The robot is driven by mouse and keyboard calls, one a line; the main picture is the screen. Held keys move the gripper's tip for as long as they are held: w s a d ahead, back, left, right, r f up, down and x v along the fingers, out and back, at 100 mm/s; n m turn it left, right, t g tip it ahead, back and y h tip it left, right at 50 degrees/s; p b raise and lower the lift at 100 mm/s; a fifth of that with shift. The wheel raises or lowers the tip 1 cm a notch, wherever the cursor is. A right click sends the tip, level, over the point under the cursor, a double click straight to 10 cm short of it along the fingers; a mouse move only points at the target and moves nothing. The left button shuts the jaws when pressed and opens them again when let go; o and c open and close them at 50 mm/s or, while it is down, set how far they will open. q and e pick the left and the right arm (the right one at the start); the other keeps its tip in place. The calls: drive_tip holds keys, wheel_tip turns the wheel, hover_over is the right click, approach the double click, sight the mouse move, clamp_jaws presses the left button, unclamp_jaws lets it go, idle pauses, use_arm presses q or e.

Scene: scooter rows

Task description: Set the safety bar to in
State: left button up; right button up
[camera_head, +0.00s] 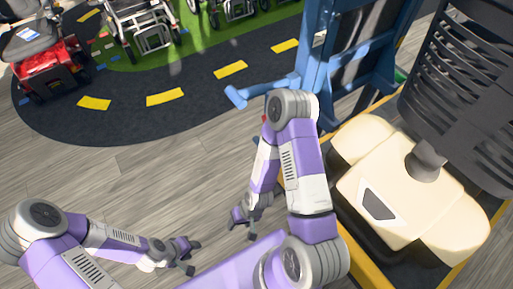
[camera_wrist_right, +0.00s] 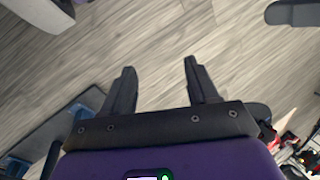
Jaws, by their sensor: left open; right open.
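A blue metal frame (camera_head: 328,70) stands at the upper right, with a blue bar (camera_head: 262,91) reaching out to its left. I cannot tell for sure which part is the safety bar or how it is set. My right gripper (camera_head: 243,232) hangs low over the wood floor, left of the yellow-edged platform and apart from the frame. In the right wrist view, its two dark fingers (camera_wrist_right: 160,68) are spread with only floor between them. My left gripper (camera_head: 192,258) is open and empty over the floor at the lower left. My right arm hides part of the platform edge.
A cream and black machine (camera_head: 400,190) stands on a yellow-edged platform (camera_head: 360,268) at the right. A red scooter (camera_head: 48,67) and a wheelchair (camera_head: 145,28) stand at the upper left by a dark track mat (camera_head: 125,118). Wood floor (camera_head: 130,175) is clear at left.

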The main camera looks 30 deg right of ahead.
drive_tip(key=w+d+f+n+t+h, duration=0.25)
drive_tip(key=w+d+f, duration=0.35)
drive_tip(key=w, duration=0.5)
drive_tip(key=n+t+h, duration=1.2)
drive_tip(key=h, duration=0.2)
approach(256, 140)
drive_tip(key=w+d+f, duration=0.1)
drive_tip(key=w+d, duration=0.2)
drive_tip(key=b+x, duration=0.1)
drive_tip(key=x, duration=0.5)
drive_tip(key=shift+w+b, duration=0.3)
drive_tip(key=shift+w, duration=0.15)
use_arm(q)
wheel_tip(256, 140, down, 3)
drive_tip(key=shift+r, duration=0.1)
use_arm(e)
drive_tip(key=shift+c, duration=0.2)
clamp_jaws()
